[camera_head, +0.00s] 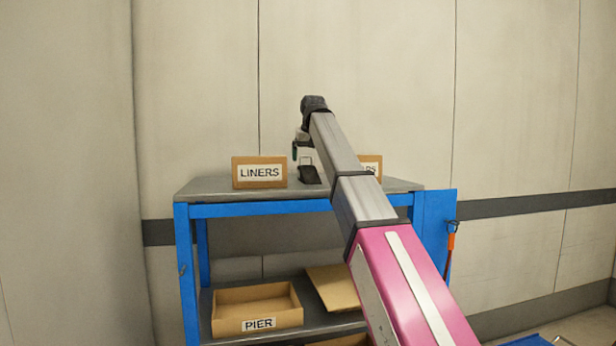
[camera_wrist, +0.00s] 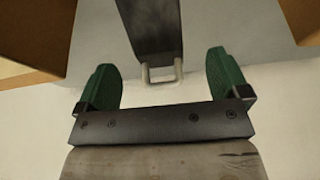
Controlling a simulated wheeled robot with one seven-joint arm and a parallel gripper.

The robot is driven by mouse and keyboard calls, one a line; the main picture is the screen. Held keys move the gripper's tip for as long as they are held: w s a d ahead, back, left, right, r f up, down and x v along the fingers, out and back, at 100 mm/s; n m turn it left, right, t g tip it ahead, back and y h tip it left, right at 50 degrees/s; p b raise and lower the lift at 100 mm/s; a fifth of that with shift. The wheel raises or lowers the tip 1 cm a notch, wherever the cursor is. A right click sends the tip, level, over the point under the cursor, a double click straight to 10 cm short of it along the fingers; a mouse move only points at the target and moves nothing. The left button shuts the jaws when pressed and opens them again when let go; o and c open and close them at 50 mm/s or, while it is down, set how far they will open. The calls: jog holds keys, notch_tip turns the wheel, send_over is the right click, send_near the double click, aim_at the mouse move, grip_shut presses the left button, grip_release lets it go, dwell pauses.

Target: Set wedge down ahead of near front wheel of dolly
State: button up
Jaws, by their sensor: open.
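A dark wedge (camera_head: 310,175) sits on the grey top of the blue bench, between two cardboard boxes. In the wrist view the wedge (camera_wrist: 151,28) is a dark tapered block with a pale loop handle (camera_wrist: 160,74) at its near end. My gripper (camera_wrist: 160,78) has green fingers, open on either side of the handle and apart from it. In the head view my gripper (camera_head: 300,150) is partly hidden by my arm, just above the wedge. No dolly or wheel can be made out.
The box marked LINERS (camera_head: 260,172) stands left of the wedge, and another labelled box (camera_head: 371,166) right of it, partly behind my arm. The lower shelf holds a PIER box (camera_head: 258,311). An orange-handled tool (camera_head: 451,243) hangs on the right. A blue edge (camera_head: 528,341) shows bottom right.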

aim_at(308, 168)
jog(key=shift+d+x, duration=0.2)
jog(key=shift+x, duration=2.95)
jog(key=shift+c, duration=0.3)
jog(key=shift+w+r, duration=0.1)
jog(key=c, duration=1.3)
